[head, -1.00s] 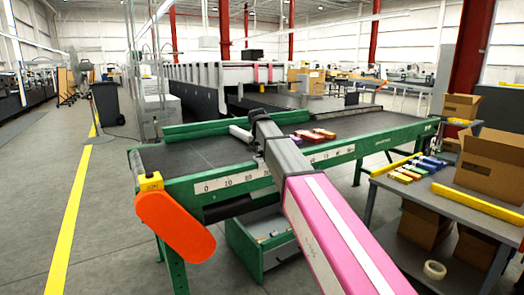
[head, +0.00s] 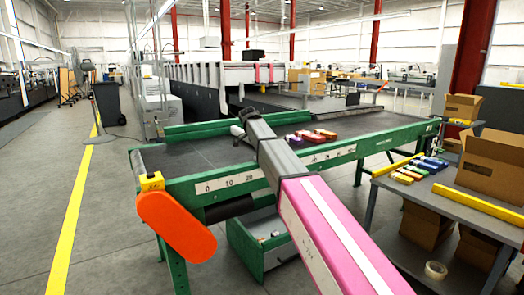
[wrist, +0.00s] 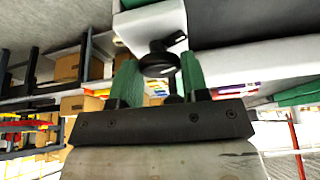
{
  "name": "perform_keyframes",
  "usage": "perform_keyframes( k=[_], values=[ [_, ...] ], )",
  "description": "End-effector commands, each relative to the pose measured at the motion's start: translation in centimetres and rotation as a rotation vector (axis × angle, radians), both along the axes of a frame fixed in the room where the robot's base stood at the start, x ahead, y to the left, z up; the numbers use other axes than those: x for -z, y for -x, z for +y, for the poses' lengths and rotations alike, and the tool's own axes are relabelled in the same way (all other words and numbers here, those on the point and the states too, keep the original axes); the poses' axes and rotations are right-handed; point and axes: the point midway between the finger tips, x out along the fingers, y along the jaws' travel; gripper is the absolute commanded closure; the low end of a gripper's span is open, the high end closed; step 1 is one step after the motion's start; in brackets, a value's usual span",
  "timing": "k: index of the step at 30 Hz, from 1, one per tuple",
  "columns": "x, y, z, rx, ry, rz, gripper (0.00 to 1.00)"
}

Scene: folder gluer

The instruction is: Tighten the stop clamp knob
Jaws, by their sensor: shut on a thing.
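The stop clamp knob (wrist: 160,64) is a black round knob in the wrist view, below a white block (wrist: 150,25). The two green fingers of my gripper (wrist: 158,70) stand on either side of it, shut on the knob. In the head view my arm reaches across the green-framed conveyor (head: 190,150), and its end hides the gripper and the knob. A small pale part (head: 237,130) shows just left of the arm's end, over the dark belt. I cannot tell how tight the knob is.
Several coloured cartons (head: 312,135) lie on the belt right of my arm. A white scale (head: 228,182) runs along the front rail, with an orange guard (head: 176,226) at its left end. A grey table (head: 450,200) with cartons and boxes stands at the right.

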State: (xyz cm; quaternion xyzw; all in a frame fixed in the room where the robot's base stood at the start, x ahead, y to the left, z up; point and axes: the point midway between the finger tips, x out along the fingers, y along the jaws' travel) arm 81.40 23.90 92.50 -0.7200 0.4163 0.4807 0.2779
Motion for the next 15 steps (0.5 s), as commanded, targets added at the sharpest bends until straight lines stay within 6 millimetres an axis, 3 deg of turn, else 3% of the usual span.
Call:
perform_keyframes(
  k=[15],
  values=[
    [0.03, -0.02, 0.04, 0.104, 0.000, 0.001, 0.82]
  ],
)
